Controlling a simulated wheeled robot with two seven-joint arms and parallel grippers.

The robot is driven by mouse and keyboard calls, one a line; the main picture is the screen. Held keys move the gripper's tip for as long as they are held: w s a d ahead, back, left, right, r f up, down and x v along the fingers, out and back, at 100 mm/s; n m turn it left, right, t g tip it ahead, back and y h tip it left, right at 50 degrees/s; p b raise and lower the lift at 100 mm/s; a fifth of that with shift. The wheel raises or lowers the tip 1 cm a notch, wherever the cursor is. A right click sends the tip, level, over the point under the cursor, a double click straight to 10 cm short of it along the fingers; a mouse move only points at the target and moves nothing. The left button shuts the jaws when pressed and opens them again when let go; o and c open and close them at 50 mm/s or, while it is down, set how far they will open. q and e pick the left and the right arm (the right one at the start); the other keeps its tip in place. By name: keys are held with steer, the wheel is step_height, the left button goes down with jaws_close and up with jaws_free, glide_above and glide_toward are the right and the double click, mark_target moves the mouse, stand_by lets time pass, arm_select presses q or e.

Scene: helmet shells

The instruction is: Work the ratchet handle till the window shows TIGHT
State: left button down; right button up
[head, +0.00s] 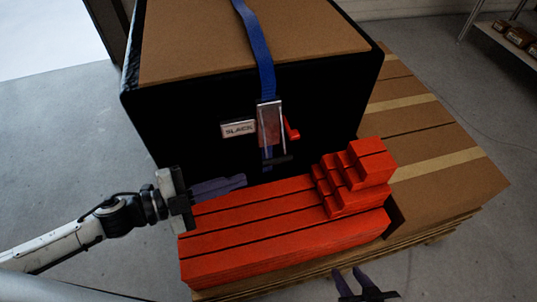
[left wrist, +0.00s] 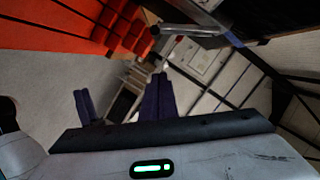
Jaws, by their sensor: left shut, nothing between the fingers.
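The ratchet (head: 270,128) hangs on a blue strap (head: 257,45) on the front of a black box. Its silver handle points down and ends in a dark crossbar (head: 277,160). The window (head: 238,129) beside it reads SLACK. A small red lever (head: 292,131) sits at the ratchet's right. My left gripper (head: 243,181) is shut and empty, below and left of the ratchet, apart from it. Its purple fingers also show in the left wrist view (left wrist: 125,105). My right gripper (head: 352,275) is at the bottom edge, fingers apart, nothing visible between them.
The black box (head: 190,130) has a cardboard top. Red stacked beams (head: 270,235) and stepped red blocks (head: 350,175) lie in front of it. Brown cartons (head: 440,150) on a pallet are at the right. A silver bar (left wrist: 190,30) crosses the left wrist view. Floor is clear at left.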

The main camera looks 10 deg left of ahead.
arm_select(q)
steer(key=w+d+f, duration=0.4)
steer(key=w+d, duration=0.3)
steer(key=w, duration=0.1)
steer(key=shift+w+f, duration=0.1)
stand_by(0.4)
